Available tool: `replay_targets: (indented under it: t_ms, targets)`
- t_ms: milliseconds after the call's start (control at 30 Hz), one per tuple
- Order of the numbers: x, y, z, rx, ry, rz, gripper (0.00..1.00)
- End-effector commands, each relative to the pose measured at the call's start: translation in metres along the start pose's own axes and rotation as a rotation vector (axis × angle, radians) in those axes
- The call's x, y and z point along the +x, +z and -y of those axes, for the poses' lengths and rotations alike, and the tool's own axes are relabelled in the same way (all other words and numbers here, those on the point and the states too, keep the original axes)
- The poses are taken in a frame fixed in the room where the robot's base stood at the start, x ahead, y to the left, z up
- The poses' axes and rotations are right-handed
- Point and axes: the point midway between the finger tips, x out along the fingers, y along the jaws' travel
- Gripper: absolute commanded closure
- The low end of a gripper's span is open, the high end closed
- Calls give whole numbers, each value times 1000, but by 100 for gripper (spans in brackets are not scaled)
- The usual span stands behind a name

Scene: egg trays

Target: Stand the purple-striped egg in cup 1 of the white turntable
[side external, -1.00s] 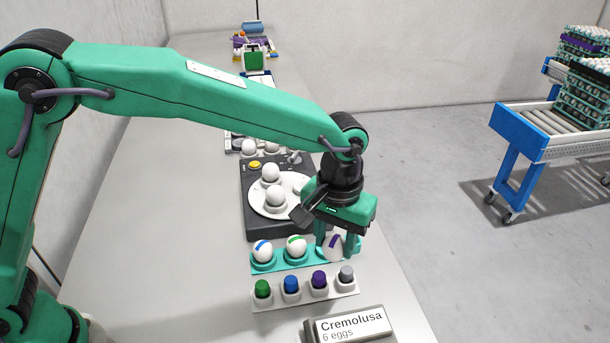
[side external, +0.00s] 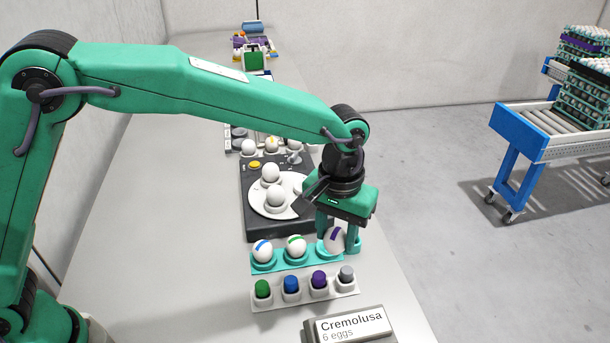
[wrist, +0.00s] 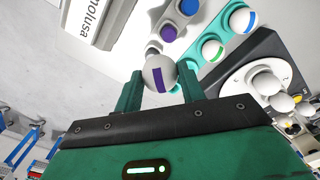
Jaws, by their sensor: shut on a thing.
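The purple-striped egg (side external: 336,239) is white with a dark purple band and is between the fingers of my gripper (side external: 338,236), at the right end of the teal egg rack (side external: 279,266). The wrist view also shows the egg (wrist: 158,74) between both fingertips. My gripper is shut on it. Whether the egg still touches its cup is hard to tell. The white turntable (side external: 259,203) sits on a dark base behind the rack.
Blue-striped (side external: 263,248) and green-striped (side external: 296,246) eggs stand in the teal rack. In front is a pen holder (side external: 305,298) with green, blue, purple and grey caps. A Cremolusa sign (side external: 350,326) stands nearest. A yellow button (side external: 255,165) is on the dark base.

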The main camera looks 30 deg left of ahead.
Motion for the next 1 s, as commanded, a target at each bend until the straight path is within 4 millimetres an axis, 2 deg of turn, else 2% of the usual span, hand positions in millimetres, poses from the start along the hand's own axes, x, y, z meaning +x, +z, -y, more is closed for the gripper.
replay_targets:
  t_ms: [267,600,800,1000]
  targets:
    - [-4,-63,34,-7,0,0,69]
    - [-11,-150,110,-7,1,-1,69]
    - [-12,-181,150,-4,0,0,69]
    - [-13,-192,169,-1,0,1,69]
